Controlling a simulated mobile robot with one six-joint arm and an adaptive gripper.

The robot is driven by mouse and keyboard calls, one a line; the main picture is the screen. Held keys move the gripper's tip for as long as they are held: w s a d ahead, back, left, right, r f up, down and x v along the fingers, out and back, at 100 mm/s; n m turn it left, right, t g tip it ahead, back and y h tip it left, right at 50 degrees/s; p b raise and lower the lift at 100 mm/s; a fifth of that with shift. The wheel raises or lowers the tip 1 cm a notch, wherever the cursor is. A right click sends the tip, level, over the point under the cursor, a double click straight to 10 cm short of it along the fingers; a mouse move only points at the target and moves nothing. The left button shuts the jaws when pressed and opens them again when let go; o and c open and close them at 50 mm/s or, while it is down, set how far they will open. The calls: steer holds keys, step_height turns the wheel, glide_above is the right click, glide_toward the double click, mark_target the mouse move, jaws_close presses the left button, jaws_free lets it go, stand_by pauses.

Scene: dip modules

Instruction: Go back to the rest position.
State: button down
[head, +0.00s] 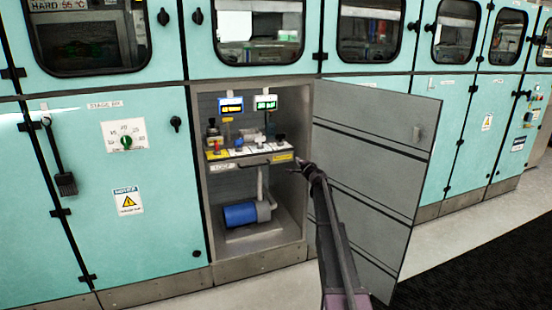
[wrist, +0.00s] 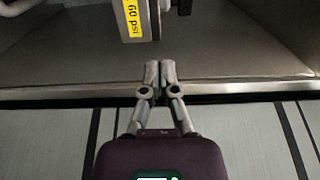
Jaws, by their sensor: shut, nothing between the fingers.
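My gripper (head: 304,168) is at the right side of the open cabinet's mouth, in front of the panel shelf in the head view. In the wrist view my gripper (wrist: 160,66) has its two fingers together with nothing between them. My arm reaches up to it from the bottom of the head view. The open cabinet (head: 300,225) holds a shelf with valves and knobs (head: 245,145) and two small lit displays. The shelf front carries a yellow label, and a yellow "60 psi" label (wrist: 132,18) shows in the wrist view.
The grey cabinet door (head: 375,160) stands wide open to the right, close beside my arm. A blue motor (head: 245,213) sits low inside the cabinet. Closed teal cabinets (head: 150,220) stand on both sides. The floor (head: 470,220) to the right is clear, with a dark mat.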

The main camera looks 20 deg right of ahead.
steer(key=s+a+f+n+g+y+p, duration=0.1)
steer(key=s+a+f+n+g+y, duration=0.4)
steer(key=s+a, duration=0.7)
steer(key=s+a+f+n+g+y, duration=0.1)
steer(key=s+a+f+n+g, duration=0.25)
steer(key=s+a+n, duration=0.8)
steer(key=s+a+f+g+h, duration=0.2)
steer(key=s+a+f+g, duration=0.1)
steer(key=s, duration=0.7)
steer(key=s+a+f+n+g+h, duration=0.1)
steer(key=s+a+f+g+h, duration=0.15)
steer(key=s, duration=0.75)
steer(key=s+a+f+g+h, duration=0.2)
steer(key=s+a+f+g, duration=0.15)
steer(key=s, duration=0.65)
step_height(320, 180, up, 39)
steer(key=p, duration=3.9)
steer(key=shift+s+d, duration=0.15)
steer(key=shift+s, duration=0.3)
steer(key=shift+f+g, duration=0.1)
steer(key=shift+g, duration=0.15)
